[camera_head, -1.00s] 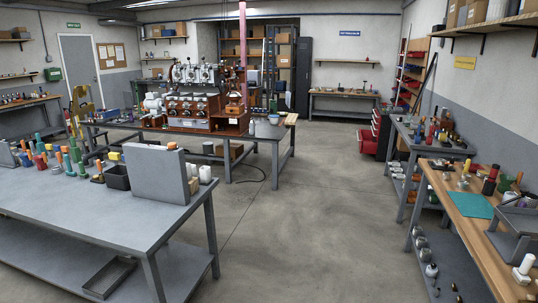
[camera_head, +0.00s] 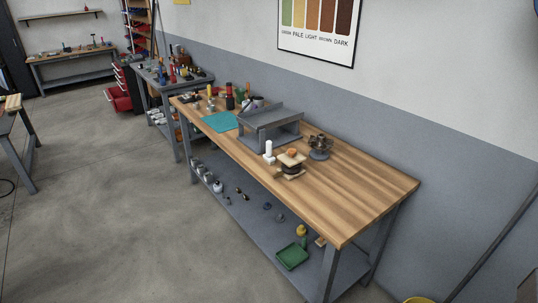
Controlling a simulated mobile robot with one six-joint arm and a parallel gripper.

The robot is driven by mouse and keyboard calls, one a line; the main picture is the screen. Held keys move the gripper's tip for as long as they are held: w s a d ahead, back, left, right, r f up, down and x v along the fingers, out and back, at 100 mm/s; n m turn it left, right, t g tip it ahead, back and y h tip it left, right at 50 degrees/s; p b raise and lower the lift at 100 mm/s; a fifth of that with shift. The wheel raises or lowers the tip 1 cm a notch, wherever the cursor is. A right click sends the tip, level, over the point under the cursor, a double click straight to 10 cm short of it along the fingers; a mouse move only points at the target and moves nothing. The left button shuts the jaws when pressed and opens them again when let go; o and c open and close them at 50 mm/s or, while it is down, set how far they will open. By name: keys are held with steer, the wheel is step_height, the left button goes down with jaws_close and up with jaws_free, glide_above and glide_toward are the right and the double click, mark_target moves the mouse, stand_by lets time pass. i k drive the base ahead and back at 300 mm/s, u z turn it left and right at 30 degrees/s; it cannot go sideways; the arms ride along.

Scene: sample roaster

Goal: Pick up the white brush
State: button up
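No thing in view can be clearly told as the white brush. A small upright white object (camera_head: 268,149) stands on the wooden-topped workbench (camera_head: 360,190), near its front edge. It is too small for me to tell whether it is a brush. A grey metal stand (camera_head: 270,120) is just behind it, and a small wooden piece with a dark round part (camera_head: 291,165) is close on its right. My gripper is not in view.
A teal mat (camera_head: 221,121) and several bottles and tools occupy the bench's far end. Its right end is bare. A green tray (camera_head: 292,256) lies on the lower shelf. A dark pole (camera_head: 497,243) leans at right. The floor left of the bench is clear.

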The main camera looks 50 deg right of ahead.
mark_target(268, 157)
steer(key=z, duration=0.8)
steer(key=k, duration=0.6)
steer(key=z, duration=0.6)
steer(key=i, duration=0.5)
steer(key=z, duration=0.05)
